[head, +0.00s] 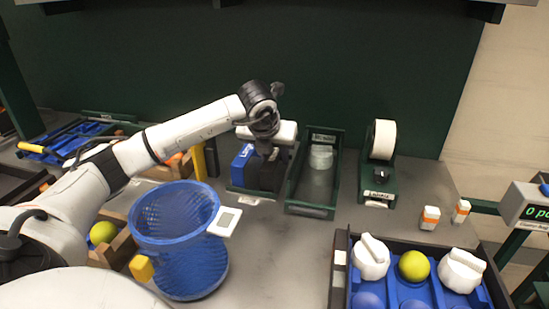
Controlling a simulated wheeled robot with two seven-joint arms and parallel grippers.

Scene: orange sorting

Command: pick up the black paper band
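My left arm reaches in from the left, and its gripper (265,154) points down over a small dark green bin at the back of the bench. A black block-like item (271,175), which looks like the black paper bands, is in this bin right under the gripper. A blue item (242,161) stands beside it on the left. The fingertips blend into the dark item, so I cannot tell whether they touch it or how far apart they are. My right gripper is out of view.
A green tray (297,203) with a clear roll is right of the bin, then a label-roll dispenser (383,140). A blue basket (151,243) stands in front. A crate (338,283) with a yellow-green ball (413,265) is front right.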

